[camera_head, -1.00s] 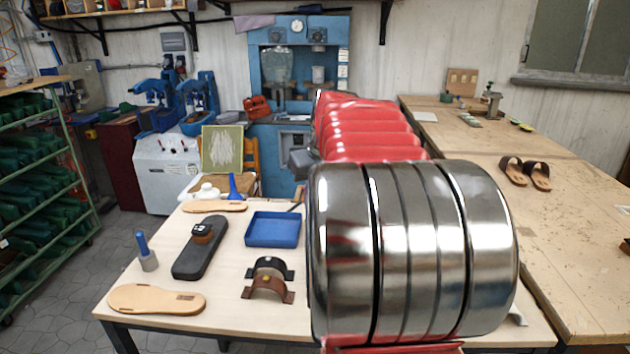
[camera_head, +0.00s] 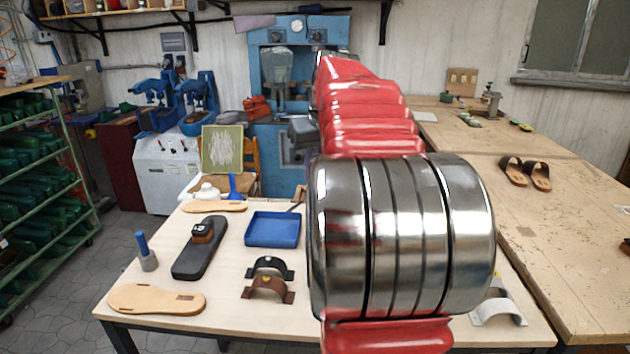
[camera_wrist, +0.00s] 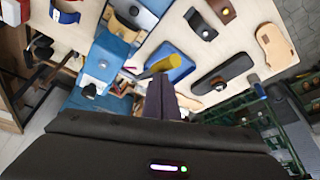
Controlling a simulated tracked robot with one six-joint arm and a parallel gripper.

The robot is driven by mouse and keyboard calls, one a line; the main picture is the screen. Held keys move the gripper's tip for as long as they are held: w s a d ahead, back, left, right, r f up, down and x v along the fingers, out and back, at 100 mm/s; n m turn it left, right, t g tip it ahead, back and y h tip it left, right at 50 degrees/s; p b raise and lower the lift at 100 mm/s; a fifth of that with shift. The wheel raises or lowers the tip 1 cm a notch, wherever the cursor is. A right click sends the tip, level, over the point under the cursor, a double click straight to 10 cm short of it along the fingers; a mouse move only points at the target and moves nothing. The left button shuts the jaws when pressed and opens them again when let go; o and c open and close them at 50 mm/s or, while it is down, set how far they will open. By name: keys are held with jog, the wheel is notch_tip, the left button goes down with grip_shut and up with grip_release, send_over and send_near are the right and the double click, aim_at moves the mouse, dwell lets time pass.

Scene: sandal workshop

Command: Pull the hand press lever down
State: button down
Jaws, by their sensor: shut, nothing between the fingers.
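A blue hand press (camera_wrist: 104,62) with a round dark knob shows left of centre in the wrist view. A lever with a yellow grip (camera_wrist: 168,64) sticks out beside it toward the blue tray. My gripper (camera_wrist: 160,80) is shut and empty, its dark purple fingers pointing up the picture just below the yellow grip. They overlap it closely in the picture; I cannot tell whether they touch it. In the head view my arm hides the press and my gripper.
A blue tray (camera_head: 272,230), a black sole (camera_head: 200,247), a tan insole (camera_head: 157,299) and a brown strap (camera_head: 267,289) lie on the table left of my arm. A pale strap (camera_head: 497,308) lies to its right. A long workbench (camera_head: 560,230) stands at right.

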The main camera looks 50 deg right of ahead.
notch_tip(320, 180, up, 6)
jog(key=d, duration=0.1)
jog(key=shift+w, duration=0.45)
jog(key=shift+d, duration=0.1)
dwell(0.4)
jog(key=s+a+f+n, duration=0.1)
jog(key=s+a+f, duration=0.15)
jog(key=a, duration=0.95)
jog(key=s+a+f+n, duration=0.1)
jog(key=a+f, duration=0.2)
jog(key=a, duration=0.9)
jog(key=s+a+f+n+t+y, duration=0.1)
jog(key=s+a+f+n, duration=0.1)
jog(key=s+a+f, duration=1)
jog(key=a+f, duration=0.2)
jog(key=a, duration=0.1)
jog(key=shift+s+a+f+y, duration=0.2)
jog(key=shift+s+a+y, duration=0.1)
jog(key=shift+s, duration=0.1)
